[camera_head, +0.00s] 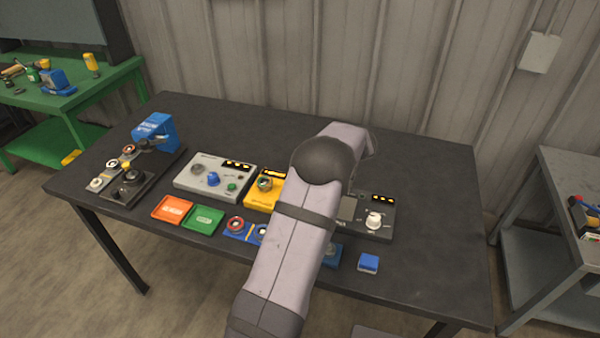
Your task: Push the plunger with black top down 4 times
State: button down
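My arm crosses the middle of the camera_head view, rising from the bottom edge to a dark rounded joint above the table. My gripper is not visible; the arm's end is hidden behind that joint. I cannot pick out a plunger with a black top for certain. A dark round part (132,178) sits on a black base at the table's left, but I cannot tell what it is. A yellow box (259,201) with a round fitting on top stands mid-table, partly hidden by my arm. Whatever lies behind the arm is hidden.
A grey control box (183,180), an orange tray (159,214), a green tray (190,226) and a blue block (368,262) are on the dark table (430,200). A dark box with a white knob (374,220) is right of my arm. The table's right side is clear.

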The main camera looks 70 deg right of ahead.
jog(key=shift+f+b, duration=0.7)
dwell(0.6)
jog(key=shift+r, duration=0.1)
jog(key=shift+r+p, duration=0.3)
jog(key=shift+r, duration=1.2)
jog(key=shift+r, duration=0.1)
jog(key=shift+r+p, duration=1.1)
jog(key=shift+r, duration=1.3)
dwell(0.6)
